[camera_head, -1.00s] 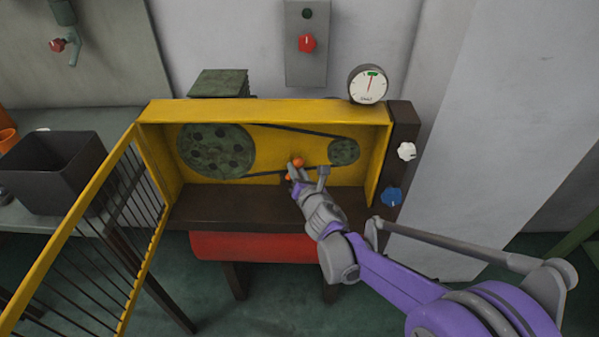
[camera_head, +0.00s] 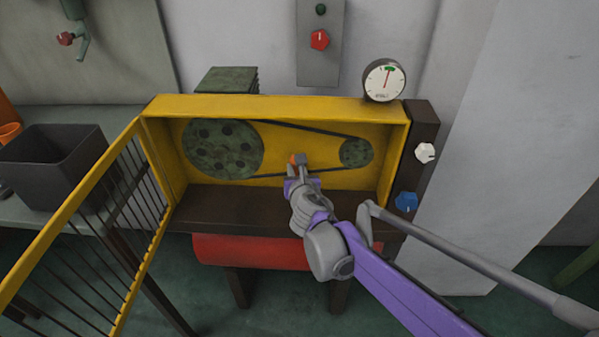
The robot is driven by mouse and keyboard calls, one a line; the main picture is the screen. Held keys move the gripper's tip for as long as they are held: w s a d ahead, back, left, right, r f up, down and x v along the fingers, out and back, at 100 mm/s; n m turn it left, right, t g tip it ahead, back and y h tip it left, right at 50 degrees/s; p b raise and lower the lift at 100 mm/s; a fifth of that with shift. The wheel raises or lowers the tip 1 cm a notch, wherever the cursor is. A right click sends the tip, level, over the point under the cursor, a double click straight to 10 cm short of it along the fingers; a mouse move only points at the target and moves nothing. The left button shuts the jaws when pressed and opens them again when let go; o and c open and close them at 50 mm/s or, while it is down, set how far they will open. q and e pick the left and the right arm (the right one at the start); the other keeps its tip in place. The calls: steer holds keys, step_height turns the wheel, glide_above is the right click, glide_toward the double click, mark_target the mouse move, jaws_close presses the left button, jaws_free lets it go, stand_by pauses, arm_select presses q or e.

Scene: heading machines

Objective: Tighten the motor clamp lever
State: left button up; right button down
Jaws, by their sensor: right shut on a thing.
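The motor clamp lever shows as a small orange knob (camera_head: 294,159) inside the yellow belt housing (camera_head: 270,105), between the large green pulley (camera_head: 222,149) and the small green pulley (camera_head: 356,152). My right gripper (camera_head: 299,167) is at the lever, shut on it. The fingers and wrist hide most of the lever, so its angle cannot be told. The drive belt (camera_head: 300,129) runs around both pulleys. A round dial gauge (camera_head: 384,80) sits on the housing's right top, its needle near the green mark. My left gripper is not in view.
The yellow barred guard (camera_head: 100,220) stands swung open at left. A dark bin (camera_head: 50,165) is on the bench beyond it. White (camera_head: 425,153) and blue (camera_head: 407,202) knobs are on the dark right post. A red knob (camera_head: 320,39) is on the wall panel.

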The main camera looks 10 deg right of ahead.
steer(key=shift+a+n, duration=0.2)
steer(key=shift+n, duration=0.1)
stand_by(0.4)
steer(key=c, duration=0.8)
jaws_free()
steer(key=shift+o, duration=0.2)
steer(key=p+v, duration=0.2)
steer(key=v, duration=0.8)
steer(key=shift+s+a+r, duration=0.15)
steer(key=shift+s, duration=0.15)
